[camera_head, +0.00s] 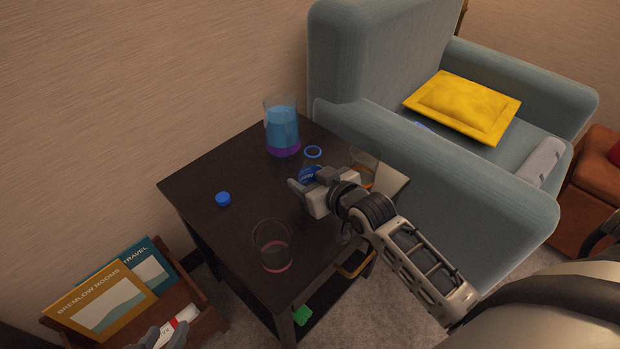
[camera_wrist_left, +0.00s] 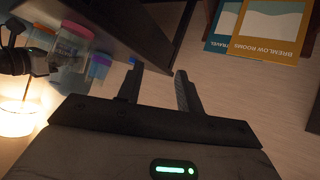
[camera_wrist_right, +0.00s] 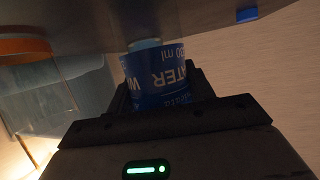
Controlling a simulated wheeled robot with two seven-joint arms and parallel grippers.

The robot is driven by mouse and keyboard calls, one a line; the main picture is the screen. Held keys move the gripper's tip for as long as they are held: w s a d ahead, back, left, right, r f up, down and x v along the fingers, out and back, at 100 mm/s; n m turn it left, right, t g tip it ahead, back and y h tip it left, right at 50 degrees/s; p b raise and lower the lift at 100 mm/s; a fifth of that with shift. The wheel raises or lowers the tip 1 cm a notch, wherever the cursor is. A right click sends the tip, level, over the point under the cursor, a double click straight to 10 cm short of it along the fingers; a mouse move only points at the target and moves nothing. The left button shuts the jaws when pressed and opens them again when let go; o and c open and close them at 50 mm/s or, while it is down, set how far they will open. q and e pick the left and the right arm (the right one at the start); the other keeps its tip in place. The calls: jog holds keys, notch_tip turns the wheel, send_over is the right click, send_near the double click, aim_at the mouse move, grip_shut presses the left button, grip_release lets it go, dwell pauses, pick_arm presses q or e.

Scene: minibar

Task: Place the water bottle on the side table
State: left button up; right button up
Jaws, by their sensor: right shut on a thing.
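The water bottle (camera_head: 310,174), clear with a blue label and a blue ring at its neck, is at the dark side table (camera_head: 240,185), right of its middle. My right gripper (camera_head: 314,194) is shut on it; its label also shows between the fingers in the right wrist view (camera_wrist_right: 160,85). The bottle looks upright; its base is hidden, so I cannot tell whether it touches the tabletop. My left gripper (camera_wrist_left: 158,88) is open and empty, low at the table's left near the magazine rack; its fingertips show at the bottom edge of the head view (camera_head: 165,335).
An armchair (camera_head: 420,190) stands right, a magazine rack (camera_head: 205,322) lower left. The table's left part is mostly clear.

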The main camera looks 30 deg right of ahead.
jog(key=o, duration=1)
jog(key=shift+f, duration=0.15)
pick_arm(q)
jog(key=shift+r, duration=0.1)
pick_arm(e)
jog(key=shift+r, duration=0.25)
pick_arm(q)
jog(key=shift+t, duration=0.6)
jog(key=r+p, duration=0.2)
jog(key=r, duration=0.1)
jog(key=a+r+p, duration=0.1)
jog(key=r, duration=0.1)
jog(key=shift+s+a+r, duration=0.1)
jog(key=shift+s+r, duration=0.1)
jog(key=shift+s, duration=0.1)
pick_arm(e)
jog(key=v, duration=1.2)
jog(key=shift+f, duration=0.15)
